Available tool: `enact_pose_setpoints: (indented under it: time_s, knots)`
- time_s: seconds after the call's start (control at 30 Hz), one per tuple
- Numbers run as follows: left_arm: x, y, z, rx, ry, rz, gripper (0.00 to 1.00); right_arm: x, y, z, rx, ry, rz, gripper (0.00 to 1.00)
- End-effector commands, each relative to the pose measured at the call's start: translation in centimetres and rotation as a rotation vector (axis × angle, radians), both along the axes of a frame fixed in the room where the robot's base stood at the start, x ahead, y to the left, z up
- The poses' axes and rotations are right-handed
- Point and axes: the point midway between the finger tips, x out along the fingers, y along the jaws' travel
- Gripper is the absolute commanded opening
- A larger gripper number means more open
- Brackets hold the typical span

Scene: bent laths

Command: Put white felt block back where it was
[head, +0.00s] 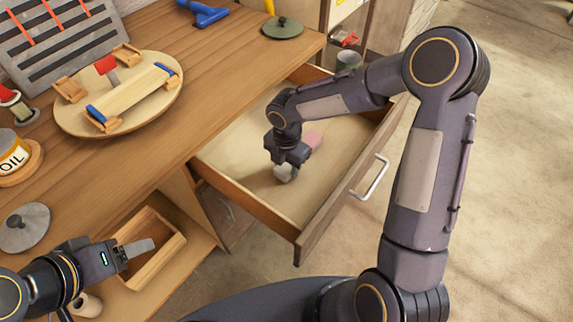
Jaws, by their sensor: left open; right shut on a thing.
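The open drawer (238,142) juts out from the workbench. My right gripper (285,168) reaches down into it and is shut on a small pale thing, which looks like the white felt block (283,174). The gripper hides most of the block, and I cannot tell whether it touches the drawer floor. A pink block (313,139) lies in the drawer just behind the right gripper. My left gripper (142,248) is open and empty, over a small open wooden box (165,262) at the lower left.
On the bench a round board (165,103) carries a clamped wooden piece (130,90). An oil can (13,155), a grey lid (24,226) and a green lid (283,28) stand around it. The drawer's front has a metal handle (375,178). Much of the drawer floor is bare.

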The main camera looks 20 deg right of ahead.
Motion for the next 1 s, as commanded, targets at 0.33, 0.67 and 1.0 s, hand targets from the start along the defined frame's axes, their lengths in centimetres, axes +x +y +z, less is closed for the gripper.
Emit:
enact_pose_setpoints:
  time_s: [0.33,0.67,1.0]
  knots:
    - [0.0,0.0,-0.2,0.000,0.000,0.000,0.63,0.0,0.0,-0.3,0.000,0.000,0.000,0.63]
    - [0.0,0.0,0.2,0.000,0.000,0.000,0.63,0.1,0.0,0.5,0.000,-0.002,-0.001,0.63]
    - [0.0,0.0,1.4,0.000,0.000,0.000,0.63,0.1,0.0,7.3,0.001,-0.006,-0.002,0.63]
